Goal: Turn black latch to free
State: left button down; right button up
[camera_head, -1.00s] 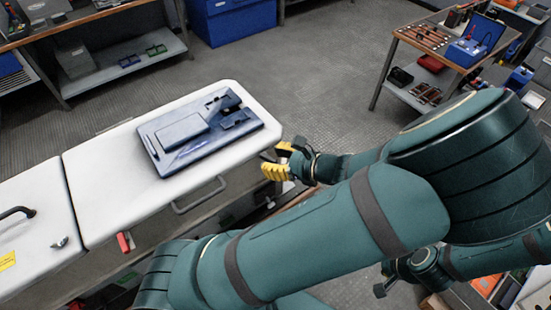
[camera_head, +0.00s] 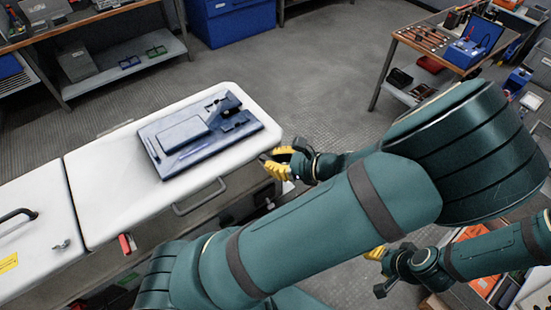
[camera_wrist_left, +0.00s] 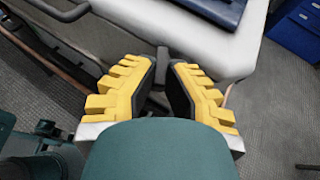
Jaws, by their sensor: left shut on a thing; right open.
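The black latch (camera_wrist_left: 162,58) sits at the end of the white-lidded cabinet (camera_head: 100,217), below the lid's edge. In the left wrist view it runs down between the yellow fingers of my left gripper (camera_wrist_left: 160,92), which is shut on it. The latch's lower part is partly hidden by the fingers. In the head view my left gripper (camera_head: 272,165) is at the cabinet's near right corner, and the latch is hard to make out there.
A blue tray (camera_head: 172,166) with dark parts lies on the white lid. A metal handle (camera_head: 200,198) and a red tag (camera_head: 125,243) are on the cabinet's front. A tool cart (camera_head: 392,75) stands at the back right. The floor (camera_head: 320,95) between is clear.

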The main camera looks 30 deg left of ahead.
pick_arm(q)
jog(key=shift+w+a+r+n+g+h+p, duration=0.1)
jog(key=shift+n+g+h+p, duration=0.1)
jog(key=shift+n+g+p, duration=0.35)
jog(key=shift+w+r+n+g+h+p, duration=0.1)
jog(key=shift+n+g+h+p, duration=0.1)
jog(key=shift+n+g+p, duration=0.35)
jog(key=shift+w+a+f+n+g+h+p, duration=0.15)
jog(key=shift+n+g+h+p, duration=0.35)
jog(key=shift+n+g, duration=0.6)
jog(key=shift+w+n+g+h+p, duration=0.2)
jog(key=shift+n+g+h, duration=0.5)
jog(key=shift+n+g, duration=0.35)
jog(key=shift+w+a+f+n+g+h+p, duration=0.1)
jog(key=shift+n+g+h+p, duration=0.4)
jog(key=shift+n+g, duration=0.55)
jog(key=c, duration=1)
grip_release()
jog(key=shift+r, duration=0.1)
